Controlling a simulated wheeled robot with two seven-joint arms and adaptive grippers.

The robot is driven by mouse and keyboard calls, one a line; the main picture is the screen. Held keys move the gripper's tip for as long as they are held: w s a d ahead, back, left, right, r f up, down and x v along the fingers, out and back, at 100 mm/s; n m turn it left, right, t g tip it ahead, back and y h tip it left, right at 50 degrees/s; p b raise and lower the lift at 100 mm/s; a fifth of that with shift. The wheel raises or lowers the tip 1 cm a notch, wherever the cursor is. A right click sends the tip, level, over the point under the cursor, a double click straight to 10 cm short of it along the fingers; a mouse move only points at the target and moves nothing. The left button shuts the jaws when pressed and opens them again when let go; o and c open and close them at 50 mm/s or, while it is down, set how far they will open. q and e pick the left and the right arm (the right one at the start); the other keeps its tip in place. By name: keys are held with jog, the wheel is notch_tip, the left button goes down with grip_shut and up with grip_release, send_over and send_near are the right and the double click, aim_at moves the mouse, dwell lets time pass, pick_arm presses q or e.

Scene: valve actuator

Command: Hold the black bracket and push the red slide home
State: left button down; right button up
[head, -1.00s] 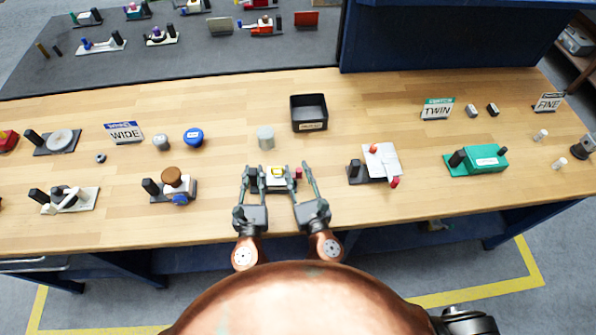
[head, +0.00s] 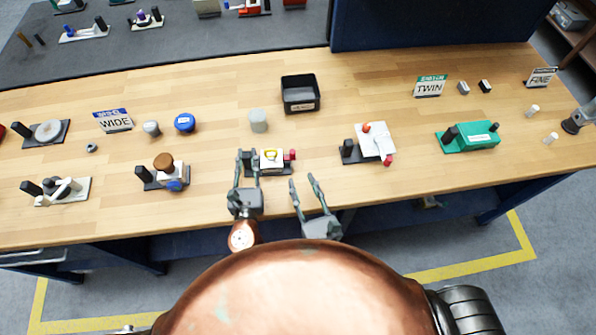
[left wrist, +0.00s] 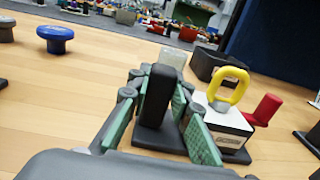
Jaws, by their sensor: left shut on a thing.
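The black bracket (head: 246,157) is the upright post at the left end of a small unit on the bench. My left gripper (head: 247,163) is shut on it, with one finger on each side. The left wrist view shows the bracket (left wrist: 157,95) standing upright between the green finger pads. To its right is a white block (left wrist: 222,128) with a yellow ring (left wrist: 231,87) on top. The red slide (head: 292,154) sticks out at the block's right side; it also shows in the left wrist view (left wrist: 264,108). My right gripper (head: 302,180) is open and empty, in front of the slide and apart from it.
A black tray (head: 300,105) and a grey cylinder (head: 258,121) stand behind the unit. A unit with a white plate and red knobs (head: 375,142) is to the right, and one with a brown knob (head: 164,170) to the left. The bench front edge is close.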

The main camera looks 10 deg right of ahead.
pick_arm(q)
jog(key=shift+d+f, duration=0.1)
jog(key=shift+f, duration=0.25)
pick_arm(e)
jog(key=shift+s+d, duration=0.1)
jog(key=shift+s, duration=0.3)
pick_arm(q)
jog(key=c, duration=2.1)
grip_release()
jog(key=o, duration=0.4)
jog(key=shift+r, duration=0.2)
